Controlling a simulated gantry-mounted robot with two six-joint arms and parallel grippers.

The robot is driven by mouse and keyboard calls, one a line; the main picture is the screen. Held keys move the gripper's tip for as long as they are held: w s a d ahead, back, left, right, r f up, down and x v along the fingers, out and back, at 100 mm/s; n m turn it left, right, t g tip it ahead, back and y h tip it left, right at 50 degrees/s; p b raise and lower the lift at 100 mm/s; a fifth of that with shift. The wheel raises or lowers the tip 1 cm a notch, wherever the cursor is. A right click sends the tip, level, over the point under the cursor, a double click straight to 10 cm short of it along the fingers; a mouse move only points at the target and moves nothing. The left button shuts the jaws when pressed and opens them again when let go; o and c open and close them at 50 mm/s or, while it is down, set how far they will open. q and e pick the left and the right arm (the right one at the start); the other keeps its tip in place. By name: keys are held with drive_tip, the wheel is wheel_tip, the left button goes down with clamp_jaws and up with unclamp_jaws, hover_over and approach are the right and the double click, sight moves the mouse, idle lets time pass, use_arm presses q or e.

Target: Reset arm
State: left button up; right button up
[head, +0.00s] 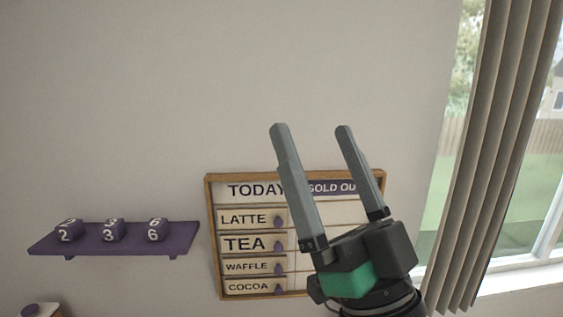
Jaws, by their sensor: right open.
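My right gripper (311,128) shows in the head view, pointing up in front of the menu board. Its two grey fingers stand apart with nothing between them. Its body has a green patch at the base and covers the lower right part of the board. My left gripper is not in the head view.
A wood-framed menu board (212,232) hangs on the wall with LATTE, TEA, WAFFLE and COCOA tiles on its left side. A purple shelf (110,240) holds three numbered purple blocks. A grey curtain (495,150) and window are at the right. The upper wall is clear.

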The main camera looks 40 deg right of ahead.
drive_tip(key=a+n+y, duration=0.6)
drive_tip(key=y, duration=0.2)
wheel_tip(320, 180, up, 11)
drive_tip(key=p, duration=1.1)
drive_tip(key=shift+d+r+m, duration=0.15)
drive_tip(key=shift+d+m, duration=0.1)
drive_tip(key=shift+m, duration=0.05)
